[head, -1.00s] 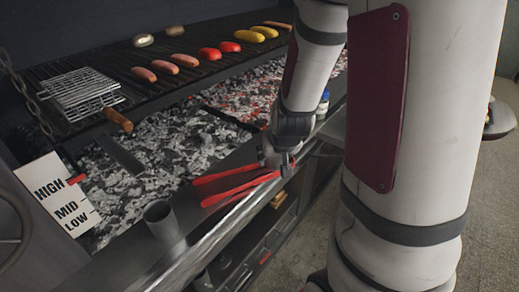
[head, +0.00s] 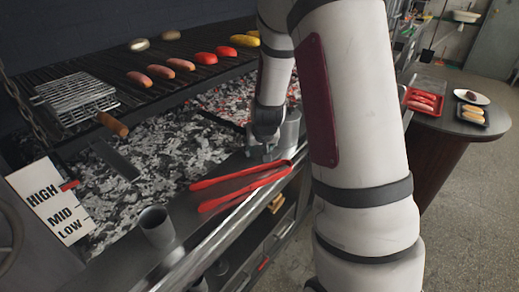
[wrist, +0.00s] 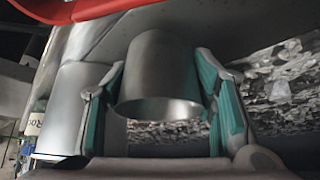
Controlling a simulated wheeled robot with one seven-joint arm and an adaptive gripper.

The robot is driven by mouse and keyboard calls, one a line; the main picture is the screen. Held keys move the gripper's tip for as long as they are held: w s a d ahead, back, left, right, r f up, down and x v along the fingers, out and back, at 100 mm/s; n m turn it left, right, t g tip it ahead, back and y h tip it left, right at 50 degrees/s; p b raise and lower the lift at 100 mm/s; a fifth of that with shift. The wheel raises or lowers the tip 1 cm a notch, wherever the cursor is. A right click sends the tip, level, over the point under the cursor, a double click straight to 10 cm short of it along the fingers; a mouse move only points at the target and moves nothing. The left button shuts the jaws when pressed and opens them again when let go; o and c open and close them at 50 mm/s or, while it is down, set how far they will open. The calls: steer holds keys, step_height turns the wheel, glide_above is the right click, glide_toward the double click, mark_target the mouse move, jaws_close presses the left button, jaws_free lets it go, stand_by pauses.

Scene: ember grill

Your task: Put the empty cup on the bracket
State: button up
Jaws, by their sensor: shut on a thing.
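My gripper (head: 264,152) points down over the grill's front ledge, just behind the red tongs. In the wrist view its teal-padded fingers (wrist: 165,100) sit on both sides of a grey metal cup (wrist: 160,65), shut on it. The cup's round rim faces the camera and no contents show. A second grey cylinder (wrist: 72,105) stands close beside it at left. In the head view one grey cylinder (head: 290,130) shows right of my gripper; I cannot tell which of the two it is. Another open grey cup (head: 156,226) stands at the ledge's left. I cannot make out the bracket.
Red tongs (head: 240,187) lie on the ledge beside my gripper. Coals (head: 150,155) glow behind, under a grate with sausages (head: 180,64) and peppers. A wire basket (head: 75,98) and level sign (head: 52,203) are at left. A round table (head: 462,118) with trays stands at right.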

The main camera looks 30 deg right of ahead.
steer(key=shift+f, duration=0.4)
steer(key=shift+f, duration=0.15)
steer(key=o, duration=1.2)
